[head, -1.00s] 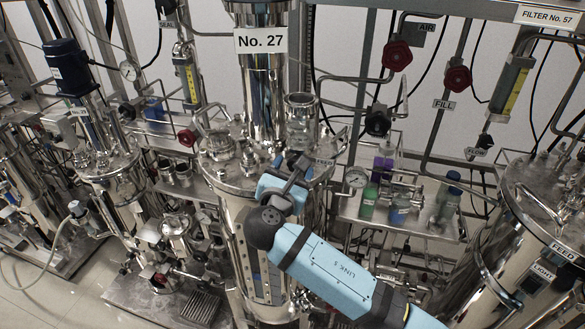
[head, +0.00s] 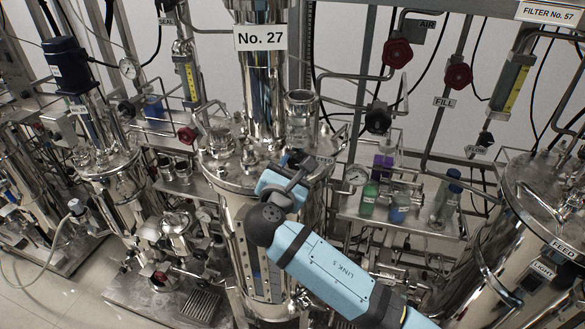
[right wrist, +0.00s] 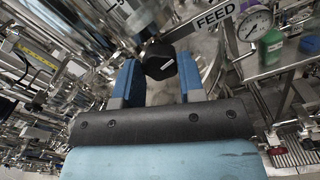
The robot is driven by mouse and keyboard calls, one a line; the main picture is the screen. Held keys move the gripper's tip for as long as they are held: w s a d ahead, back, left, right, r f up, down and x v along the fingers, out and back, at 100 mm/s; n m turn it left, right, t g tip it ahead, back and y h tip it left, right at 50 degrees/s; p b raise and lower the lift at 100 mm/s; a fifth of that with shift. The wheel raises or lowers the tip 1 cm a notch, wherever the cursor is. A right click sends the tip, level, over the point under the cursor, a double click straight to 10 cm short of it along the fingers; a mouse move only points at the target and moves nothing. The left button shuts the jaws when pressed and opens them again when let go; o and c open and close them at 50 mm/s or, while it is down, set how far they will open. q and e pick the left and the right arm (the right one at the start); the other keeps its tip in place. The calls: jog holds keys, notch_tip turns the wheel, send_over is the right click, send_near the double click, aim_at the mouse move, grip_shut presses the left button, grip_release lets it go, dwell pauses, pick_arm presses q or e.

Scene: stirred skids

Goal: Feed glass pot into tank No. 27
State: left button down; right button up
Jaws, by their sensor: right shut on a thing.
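Tank No. 27 (head: 262,225) is a polished steel vessel at the centre of the head view, its label (head: 261,37) on the column above the lid. My right gripper (head: 291,172) is at the front right of its lid. In the right wrist view my right gripper (right wrist: 157,75) is shut on a black faceted cap (right wrist: 158,61) with a small white label, next to a FEED label (right wrist: 215,17). Several bottles stand on a steel shelf to the right, one of them clear glass (head: 446,205); I cannot tell which thing is the glass pot. My left gripper is not in view.
A clear glass cylinder (head: 300,118) stands on the lid behind my gripper. Another steel vessel (head: 545,210) stands at the right. Pipes and red valve knobs (head: 397,53) crowd the back.

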jog(key=o, duration=0.9)
jog(key=shift+s, duration=0.1)
jog(key=shift+s+a, duration=0.1)
jog(key=shift+s, duration=0.2)
jog(key=b+v, duration=0.2)
jog(key=v, duration=1.1)
jog(key=shift+r, duration=0.1)
